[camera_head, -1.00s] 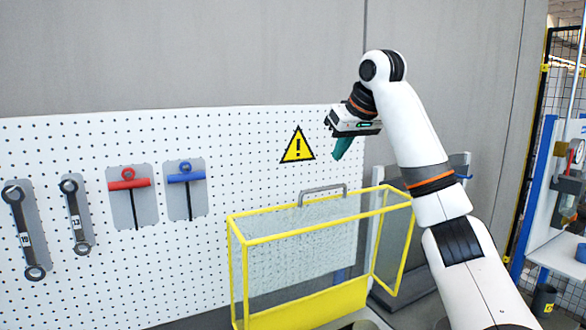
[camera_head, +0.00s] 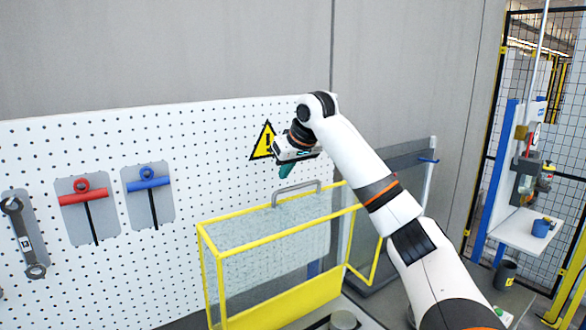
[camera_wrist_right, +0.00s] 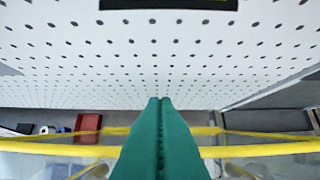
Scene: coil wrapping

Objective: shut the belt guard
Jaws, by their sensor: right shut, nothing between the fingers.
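The belt guard (camera_head: 272,303) is a yellow-framed box with clear panels, in the lower middle of the head view. A grey bar handle (camera_head: 297,187) stands up along its far upper edge. My right gripper (camera_head: 286,171) points down just above and slightly left of the handle in that view, and appears apart from it. Its green fingers (camera_wrist_right: 160,140) are pressed together with nothing between them. In the right wrist view, a yellow rail of the guard (camera_wrist_right: 60,149) runs across behind the fingertips; the handle cannot be made out there. My left gripper is not in view.
A white pegboard (camera_head: 100,270) with a wrench (camera_head: 25,240), red (camera_head: 83,195) and blue (camera_head: 148,183) T-handled tools and a warning sign (camera_head: 262,142) stands close behind. A workstation (camera_head: 525,230) and mesh fence are at the right.

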